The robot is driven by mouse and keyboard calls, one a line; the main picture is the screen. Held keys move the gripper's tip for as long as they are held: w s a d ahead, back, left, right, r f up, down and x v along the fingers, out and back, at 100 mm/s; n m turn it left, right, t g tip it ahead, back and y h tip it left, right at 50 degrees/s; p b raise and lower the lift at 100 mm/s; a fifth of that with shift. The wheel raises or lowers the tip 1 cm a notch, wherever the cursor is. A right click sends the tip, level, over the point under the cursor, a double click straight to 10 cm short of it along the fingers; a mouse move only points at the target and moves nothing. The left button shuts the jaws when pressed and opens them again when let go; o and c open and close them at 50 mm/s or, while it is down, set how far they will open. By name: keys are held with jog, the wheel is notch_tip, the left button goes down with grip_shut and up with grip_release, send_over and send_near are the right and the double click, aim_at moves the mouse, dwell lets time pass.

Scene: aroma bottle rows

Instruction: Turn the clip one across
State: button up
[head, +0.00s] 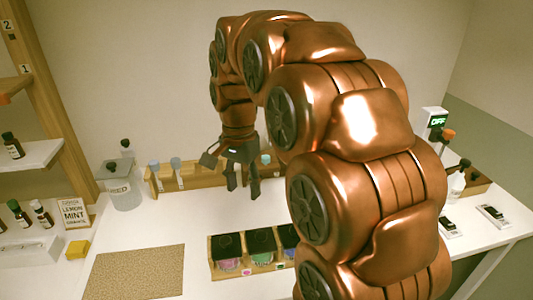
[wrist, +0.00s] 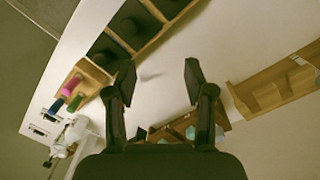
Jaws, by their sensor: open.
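My gripper (head: 243,187) is open and empty, pointing down above the white table, behind the tray of dark-lidded compartments. In the wrist view its two fingers (wrist: 160,80) stand apart with bare white table between the tips. Two small black pieces lie on pale plates at the right of the table, one near my arm (head: 447,228) and one farther right (head: 493,213). They may be clips, but they are too small to tell. Both are well away from my gripper. The wrist view also shows small dark pieces (wrist: 38,130) at the lower left.
A wooden tray (head: 239,272) with dark-lidded compartments stands at the front, partly hidden by my arm. A wooden rack (head: 190,180) with tubes is behind my gripper. A tan mat (head: 137,273), yellow block (head: 77,249) and lidded jar (head: 122,188) are left. An OFF display (head: 436,121) is right.

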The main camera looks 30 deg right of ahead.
jog(key=w+d+r+m, duration=0.2)
jog(key=w+d+m, duration=0.4)
jog(key=w+d, duration=0.25)
jog(key=m, duration=0.6)
send_over(266, 156)
jog(key=shift+s+a+t+p, duration=0.25)
jog(key=shift+a+t+p, duration=0.1)
jog(key=shift+t, duration=0.05)
jog(key=shift+w+d+f+m, duration=0.15)
jog(key=shift+d+m, duration=0.2)
jog(key=shift+m, duration=0.05)
jog(key=shift+f+p, duration=1.15)
jog(key=shift+f, duration=2.65)
grip_shut()
